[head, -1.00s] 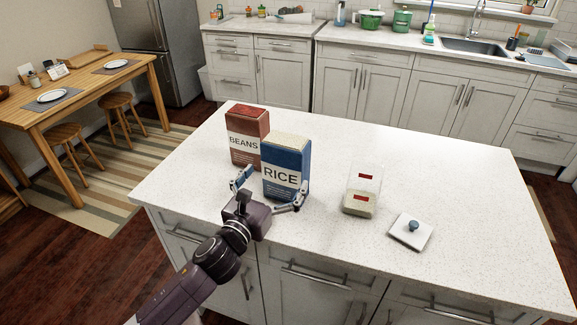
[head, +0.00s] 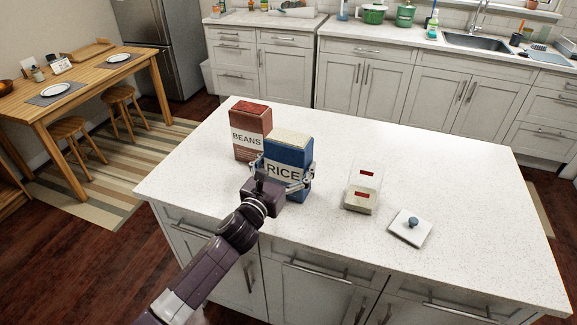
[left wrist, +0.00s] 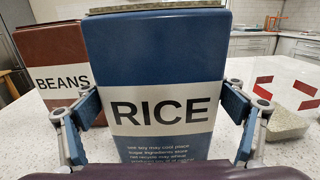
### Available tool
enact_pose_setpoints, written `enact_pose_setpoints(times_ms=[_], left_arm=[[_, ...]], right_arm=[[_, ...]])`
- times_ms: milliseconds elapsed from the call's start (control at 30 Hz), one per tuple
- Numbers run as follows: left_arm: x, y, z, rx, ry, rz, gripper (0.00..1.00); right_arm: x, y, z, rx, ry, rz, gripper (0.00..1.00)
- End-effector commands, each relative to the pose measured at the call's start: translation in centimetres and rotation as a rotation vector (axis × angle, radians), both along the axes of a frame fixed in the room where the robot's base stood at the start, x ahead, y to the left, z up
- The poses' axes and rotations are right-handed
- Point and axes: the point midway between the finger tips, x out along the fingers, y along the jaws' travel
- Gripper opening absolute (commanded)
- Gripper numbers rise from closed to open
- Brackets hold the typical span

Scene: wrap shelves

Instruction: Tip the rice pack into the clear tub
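The blue rice pack (head: 288,155) stands upright on the island; it fills the middle of the left wrist view (left wrist: 165,60). My left gripper (head: 284,172) reaches around it from the front. In the left wrist view, its blue pads (left wrist: 162,112) lie along both sides of the pack, at or very near its edges; whether they press on it I cannot tell. The clear tub (head: 366,176), with red marks and pale stuff low inside, stands to the right of the pack. My right gripper is not in view.
A red-brown beans pack (head: 248,137) stands just left of and behind the rice. A white lid (head: 402,233) with a blue knob lies right of the tub. The island top (head: 470,195) is clear at the right.

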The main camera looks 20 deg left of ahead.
Motion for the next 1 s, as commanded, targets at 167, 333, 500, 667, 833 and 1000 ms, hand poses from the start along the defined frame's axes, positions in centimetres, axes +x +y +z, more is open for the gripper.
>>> enact_pose_setpoints(times_ms=[167,333,500,667,833,1000], left_arm=[[0.0,0.0,0.0,0.0,0.0,0.0,0.65],[0.0,0.0,0.0,0.0,0.001,0.0,0.46],[0.0,0.0,0.3,-0.001,-0.006,-0.001,0.39],[0.0,0.0,0.5,-0.001,-0.006,-0.002,0.39],[0.1,0.0,1.5,0.0,-0.008,-0.002,0.39],[0.0,0.0,4.2,0.003,-0.013,-0.003,0.39]], right_arm=[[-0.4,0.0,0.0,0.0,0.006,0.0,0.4],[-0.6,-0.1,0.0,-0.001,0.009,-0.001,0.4],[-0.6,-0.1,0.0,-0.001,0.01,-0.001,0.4],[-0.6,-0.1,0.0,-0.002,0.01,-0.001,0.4],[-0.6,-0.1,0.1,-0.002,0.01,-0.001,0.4],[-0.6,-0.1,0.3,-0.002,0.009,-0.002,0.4]])
